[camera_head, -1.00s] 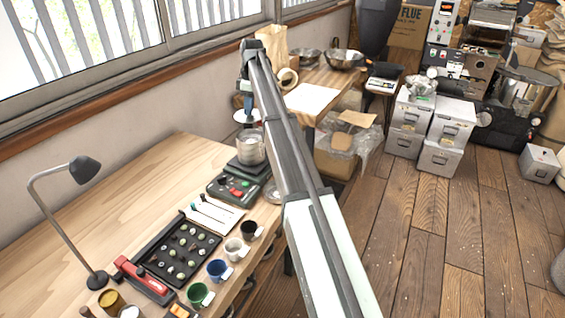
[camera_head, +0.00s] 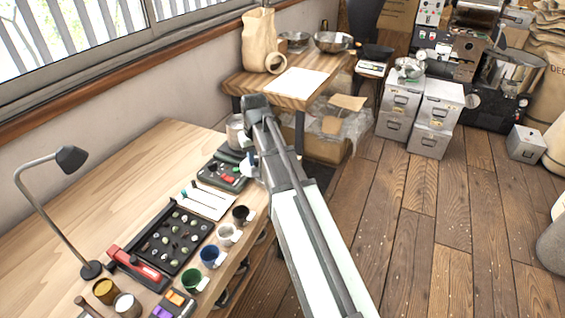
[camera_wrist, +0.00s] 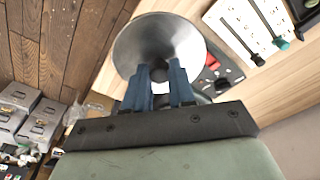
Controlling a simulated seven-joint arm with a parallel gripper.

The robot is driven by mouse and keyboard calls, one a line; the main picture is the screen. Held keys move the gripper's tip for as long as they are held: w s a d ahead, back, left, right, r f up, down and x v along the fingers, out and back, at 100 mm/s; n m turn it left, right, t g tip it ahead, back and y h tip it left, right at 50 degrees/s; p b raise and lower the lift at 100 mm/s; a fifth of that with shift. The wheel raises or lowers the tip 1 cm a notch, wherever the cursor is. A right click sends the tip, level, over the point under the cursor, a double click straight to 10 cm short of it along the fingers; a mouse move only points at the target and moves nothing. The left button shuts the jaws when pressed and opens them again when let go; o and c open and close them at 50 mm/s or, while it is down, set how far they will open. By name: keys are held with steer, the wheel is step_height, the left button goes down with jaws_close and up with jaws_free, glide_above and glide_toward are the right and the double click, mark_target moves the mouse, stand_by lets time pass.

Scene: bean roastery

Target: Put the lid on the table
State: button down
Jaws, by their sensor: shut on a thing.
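The lid (camera_wrist: 148,40) is a round grey metal disc in the wrist view, and my gripper (camera_wrist: 162,82) is shut on its middle with blue fingers. In the head view my gripper (camera_head: 251,163) is at the right edge of the wooden table (camera_head: 105,190), beside the control box; the arm hides the lid there. In the wrist view the lid is in front of part of the table and the control box. I cannot tell its height over the table. A metal canister (camera_head: 235,132) stands at the table's far end, partly hidden by my arm.
The control box (camera_head: 224,174), a white tool card (camera_head: 205,200), a black bean tray (camera_head: 173,241) and several cups (camera_head: 212,256) line the table's right side. A lamp (camera_head: 70,160) stands at the left. The table's left and far-left part is bare.

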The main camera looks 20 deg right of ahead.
steer(key=shift+m, duration=0.4)
steer(key=s+d+f, duration=0.2)
steer(key=s, duration=0.1)
steer(key=shift+s+f, duration=0.2)
steer(key=shift+f, duration=0.15)
steer(key=shift+w+d+f, duration=0.2)
steer(key=shift+w+d, duration=0.75)
steer(key=w+d+n+g+y, duration=0.1)
steer(key=w+d+n, duration=0.4)
steer(key=w+n, duration=0.3)
steer(key=w+d+n, duration=0.6)
steer(key=w+n, duration=0.2)
steer(key=w, duration=0.1)
steer(key=shift+s+a+f, duration=0.1)
steer(key=shift+s+f, duration=0.05)
steer(key=shift+f, duration=4.8)
steer(key=shift+f, duration=0.1)
steer(key=c, duration=0.9)
jaws_free()
steer(key=shift+c, duration=0.2)
